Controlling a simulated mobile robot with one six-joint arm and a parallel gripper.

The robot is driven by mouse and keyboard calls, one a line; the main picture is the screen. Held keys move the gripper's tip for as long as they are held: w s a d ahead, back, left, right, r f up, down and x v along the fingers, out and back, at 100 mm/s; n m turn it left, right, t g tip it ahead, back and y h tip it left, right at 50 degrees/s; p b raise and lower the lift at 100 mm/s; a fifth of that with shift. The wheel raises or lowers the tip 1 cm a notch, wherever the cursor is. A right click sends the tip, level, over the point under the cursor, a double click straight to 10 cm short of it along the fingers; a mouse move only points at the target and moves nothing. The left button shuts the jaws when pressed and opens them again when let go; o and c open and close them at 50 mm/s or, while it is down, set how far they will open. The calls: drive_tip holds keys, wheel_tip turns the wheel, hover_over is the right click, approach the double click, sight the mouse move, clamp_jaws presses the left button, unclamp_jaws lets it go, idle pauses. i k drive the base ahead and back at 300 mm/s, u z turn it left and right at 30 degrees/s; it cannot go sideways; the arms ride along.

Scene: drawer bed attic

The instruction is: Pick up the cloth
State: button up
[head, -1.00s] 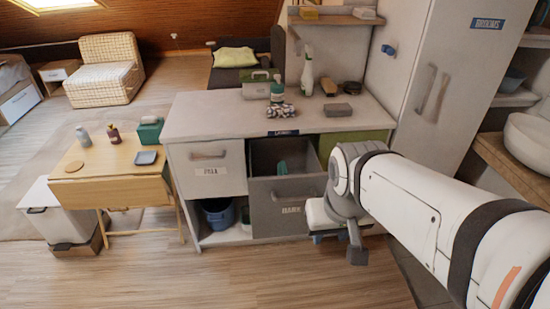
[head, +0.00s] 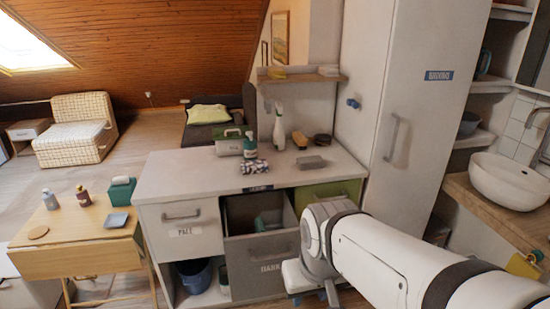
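A crumpled cloth with a dark and white pattern (head: 255,167) lies on the white counter (head: 185,177), near its front edge and in front of a green bottle (head: 249,145). A yellow cloth-like piece (head: 525,265) shows at the front of the sink cabinet at the right edge, partly cut off. My arm reaches in from the lower right and bends down in front of the counter's right side. My gripper's fingers do not show. Nothing of mine touches the patterned cloth.
The grey middle drawer (head: 262,248) stands open with a teal item (head: 268,221) inside. A spray bottle (head: 279,130), brush (head: 300,140) and grey block (head: 312,162) stand on the counter. A wooden table (head: 75,262) is left. Floor is free behind it.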

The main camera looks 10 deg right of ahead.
sight(258, 166)
drive_tip(key=z, duration=0.05)
drive_tip(key=k, duration=1.3)
drive_tip(key=u, duration=0.7)
drive_tip(key=i, duration=2.65)
drive_tip(key=z, duration=1.15)
drive_tip(key=i, duration=0.45)
drive_tip(key=z, duration=0.1)
drive_tip(key=k, duration=0.75)
drive_tip(key=z, duration=0.2)
